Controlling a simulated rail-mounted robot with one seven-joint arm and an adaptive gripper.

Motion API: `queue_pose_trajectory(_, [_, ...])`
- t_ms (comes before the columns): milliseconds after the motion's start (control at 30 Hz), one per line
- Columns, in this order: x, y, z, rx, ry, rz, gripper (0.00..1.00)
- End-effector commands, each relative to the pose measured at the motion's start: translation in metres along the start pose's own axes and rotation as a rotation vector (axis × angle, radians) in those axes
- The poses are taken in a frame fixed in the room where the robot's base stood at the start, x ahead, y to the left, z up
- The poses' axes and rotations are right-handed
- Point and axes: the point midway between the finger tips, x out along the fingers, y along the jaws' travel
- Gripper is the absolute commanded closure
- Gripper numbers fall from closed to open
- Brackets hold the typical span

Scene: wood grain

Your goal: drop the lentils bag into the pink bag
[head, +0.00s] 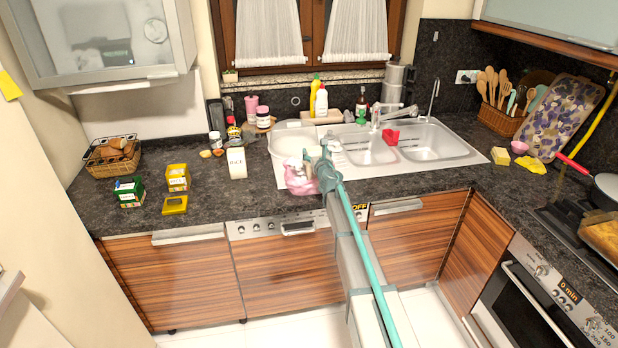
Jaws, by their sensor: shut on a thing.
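The pink bag (299,186) is a crumpled, see-through pink bag on the counter, at the front left of the sink. My gripper (318,167) is just above and to the right of it, seen from behind and small. It is shut on the lentils bag (307,158), of which only a small pale piece shows over the pink bag. My gripper and arm hide the rest. I cannot tell whether the lentils bag touches the pink bag.
A white carton (237,163) stands to the left. Further left are a green box (130,191), a yellow box (177,178) and a basket (111,157). The sink (433,143) with a red item (391,137) is behind and right. The counter between carton and boxes is mostly clear.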

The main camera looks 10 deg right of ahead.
Motion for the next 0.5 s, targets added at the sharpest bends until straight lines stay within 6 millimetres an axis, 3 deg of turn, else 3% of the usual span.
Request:
queue_pose_trajectory(233, [0.0000,0.0000,0.0001,0.000,0.000,0.000,0.50])
queue_pose_trajectory(267, [0.0000,0.0000,0.0001,0.000,0.000,0.000,0.21])
queue_pose_trajectory(300, [0.0000,0.0000,0.0001,0.000,0.000,0.000,0.14])
queue_pose_trajectory(400, [-0.0001,0.0000,0.0001,0.000,0.000,0.000,0.00])
queue_pose_trajectory(500, [-0.0001,0.0000,0.0000,-0.001,0.000,0.000,0.00])
